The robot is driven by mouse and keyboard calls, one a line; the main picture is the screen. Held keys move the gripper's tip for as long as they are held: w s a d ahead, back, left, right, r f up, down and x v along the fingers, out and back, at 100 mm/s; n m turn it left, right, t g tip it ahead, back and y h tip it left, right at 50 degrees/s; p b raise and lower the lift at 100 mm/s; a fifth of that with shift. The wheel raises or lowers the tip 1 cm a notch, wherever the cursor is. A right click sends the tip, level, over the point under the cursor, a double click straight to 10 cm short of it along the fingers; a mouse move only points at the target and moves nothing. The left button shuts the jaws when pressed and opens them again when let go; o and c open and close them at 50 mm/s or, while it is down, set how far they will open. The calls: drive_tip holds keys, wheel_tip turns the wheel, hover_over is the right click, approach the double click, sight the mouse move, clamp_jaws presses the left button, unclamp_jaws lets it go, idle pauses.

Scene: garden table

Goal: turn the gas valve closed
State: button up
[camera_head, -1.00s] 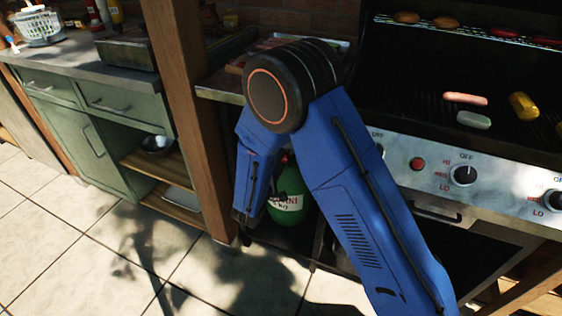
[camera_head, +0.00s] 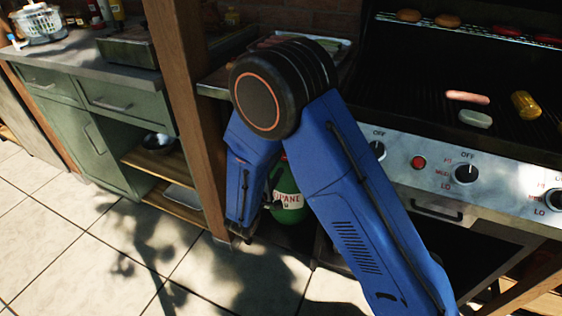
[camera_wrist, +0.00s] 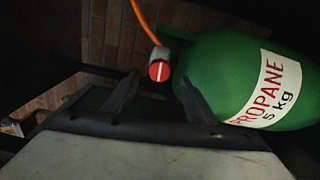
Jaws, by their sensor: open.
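The green propane bottle (camera_head: 289,200) stands in the compartment under the grill counter, mostly hidden behind my blue arm in the head view. In the wrist view the bottle (camera_wrist: 230,75) fills the upper right, with a white label. The gas valve's red round knob with a white bar (camera_wrist: 159,71) sits at the bottle's neck end, with an orange hose running up from it. My gripper (camera_wrist: 157,95) is open, its two dark fingers pointing toward the knob. The knob appears between and beyond the fingertips; I see no contact. In the head view the gripper is barely discernible behind the arm.
The grill (camera_head: 480,185) with several control knobs stands at the right. A wooden post (camera_head: 190,110) rises just left of my arm. Green cabinets (camera_head: 95,150) are at the left. A brick wall (camera_wrist: 110,35) is behind the bottle. Tiled floor in front is clear.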

drive_tip(key=v, duration=1.3)
drive_tip(key=shift+s, duration=0.1)
